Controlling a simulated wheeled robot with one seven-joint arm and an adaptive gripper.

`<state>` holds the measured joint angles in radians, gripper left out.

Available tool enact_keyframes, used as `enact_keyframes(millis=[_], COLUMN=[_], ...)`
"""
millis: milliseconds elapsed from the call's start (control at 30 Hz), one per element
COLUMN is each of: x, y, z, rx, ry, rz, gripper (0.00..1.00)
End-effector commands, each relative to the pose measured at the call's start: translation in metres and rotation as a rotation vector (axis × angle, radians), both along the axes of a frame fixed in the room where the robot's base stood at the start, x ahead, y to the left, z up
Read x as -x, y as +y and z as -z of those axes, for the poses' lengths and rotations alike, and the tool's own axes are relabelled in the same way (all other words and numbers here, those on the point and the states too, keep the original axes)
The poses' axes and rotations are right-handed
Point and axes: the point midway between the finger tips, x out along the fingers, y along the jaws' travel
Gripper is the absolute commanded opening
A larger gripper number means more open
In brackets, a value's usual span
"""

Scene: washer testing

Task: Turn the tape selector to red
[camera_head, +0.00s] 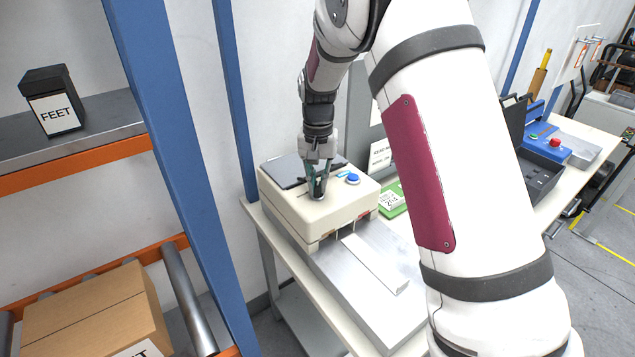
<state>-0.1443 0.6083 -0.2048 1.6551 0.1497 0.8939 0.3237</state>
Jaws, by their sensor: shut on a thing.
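The beige tape machine (347,206) stands on the bench, with a blue button (353,177) on its top. My gripper (318,193) points down onto the machine's top, left of the blue button. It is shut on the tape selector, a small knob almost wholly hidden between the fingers. Which way the selector points, and any colour mark by it, cannot be made out. Dark red pieces show in the openings at the machine's front.
A metal plate with a pale strip (375,262) lies in front of the machine. A green item (391,200) is to its right. A blue post (165,150) and a shelf with a "FEET" box (53,101) stand left. My arm hides part of the bench.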

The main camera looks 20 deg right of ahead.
Motion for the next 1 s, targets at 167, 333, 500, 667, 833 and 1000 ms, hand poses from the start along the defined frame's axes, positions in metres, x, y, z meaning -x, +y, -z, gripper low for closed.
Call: enact_keyframes(millis=[167, 333, 500, 667, 833, 1000], x=[-0.0004, -0.0003, -0.0003, -0.0004, -0.0002, -0.0002], y=[-0.0006, -0.0007, -0.0007, -0.0006, -0.0004, -0.0003], z=[-0.0004, -0.0005, -0.0005, -0.0005, -0.0003, -0.0007], rx=[0.001, 0.001, 0.001, 0.001, 0.0, 0.0], ry=[-0.002, -0.002, -0.002, -0.002, -0.001, -0.001], rz=[0.036, 0.046, 0.046, 0.046, 0.045, 0.044], gripper=[0.0, 0.0, 0.0, 0.22, 0.31, 0.31])
